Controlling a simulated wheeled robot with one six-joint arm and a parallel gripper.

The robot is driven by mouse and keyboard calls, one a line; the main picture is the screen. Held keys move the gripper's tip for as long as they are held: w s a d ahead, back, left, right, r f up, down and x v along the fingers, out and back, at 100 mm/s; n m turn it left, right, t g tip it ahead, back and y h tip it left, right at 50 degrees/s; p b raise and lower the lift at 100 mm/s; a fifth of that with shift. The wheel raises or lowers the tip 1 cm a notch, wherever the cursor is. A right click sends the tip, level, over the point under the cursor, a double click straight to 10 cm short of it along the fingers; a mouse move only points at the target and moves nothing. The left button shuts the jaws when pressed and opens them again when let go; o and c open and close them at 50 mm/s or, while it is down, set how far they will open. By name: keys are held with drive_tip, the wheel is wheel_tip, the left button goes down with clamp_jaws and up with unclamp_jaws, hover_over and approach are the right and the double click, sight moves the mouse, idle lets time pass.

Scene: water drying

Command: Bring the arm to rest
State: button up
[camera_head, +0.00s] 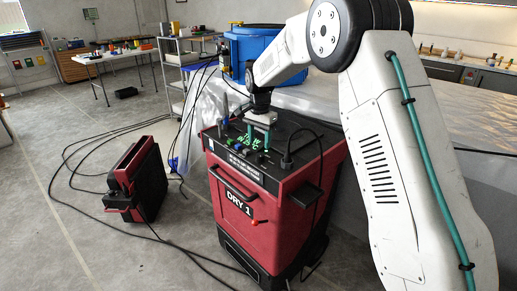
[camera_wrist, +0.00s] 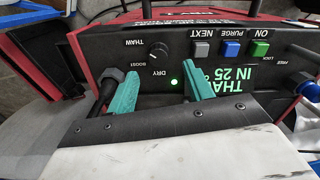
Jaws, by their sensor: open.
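My gripper (camera_head: 258,137) hangs from the white arm, low over the top panel of the red and black drying machine (camera_head: 236,208) marked DRY 1. In the wrist view my gripper (camera_wrist: 158,80) shows two teal fingers spread apart with nothing between them. A black selector knob (camera_wrist: 159,50), with THAW, BOOST and DRY printed around it, and a lit green lamp (camera_wrist: 175,82) show near the fingers. I cannot tell whether the fingertips touch the panel. Grey, blue and green (camera_wrist: 260,49) buttons sit right of the fingers, above lit green display text (camera_wrist: 245,80).
A black cable plug (camera_wrist: 106,88) stands by the left finger. A smaller red and black unit (camera_head: 137,180) stands on the floor at left, with cables trailing around it. A blue drum (camera_head: 254,47) and plastic sheeting (camera_head: 205,107) are behind the machine. The left floor is largely open.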

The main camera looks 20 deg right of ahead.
drive_tip(key=shift+r, duration=1.05)
drive_tip(key=shift+n, duration=0.4)
drive_tip(key=s, duration=0.1)
drive_tip(key=s+f+n, duration=0.1)
drive_tip(key=s, duration=0.1)
drive_tip(key=s+f+n+g, duration=0.1)
drive_tip(key=s, duration=0.1)
drive_tip(key=shift+d, duration=0.2)
drive_tip(key=s+d+r+n, duration=0.1)
drive_tip(key=s+r, duration=0.3)
drive_tip(key=s, duration=1)
drive_tip(key=s+d+r+n+t, duration=0.1)
drive_tip(key=s+r+n, duration=0.3)
drive_tip(key=s, duration=1.1)
drive_tip(key=s+d+r+n+t, duration=0.1)
drive_tip(key=s+r, duration=0.4)
drive_tip(key=s, duration=1)
drive_tip(key=shift+d+r+n, duration=0.15)
drive_tip(key=shift+d+n, duration=0.55)
drive_tip(key=shift+d, duration=0.1)
drive_tip(key=shift+s, duration=0.1)
drive_tip(key=shift+a, duration=0.25)
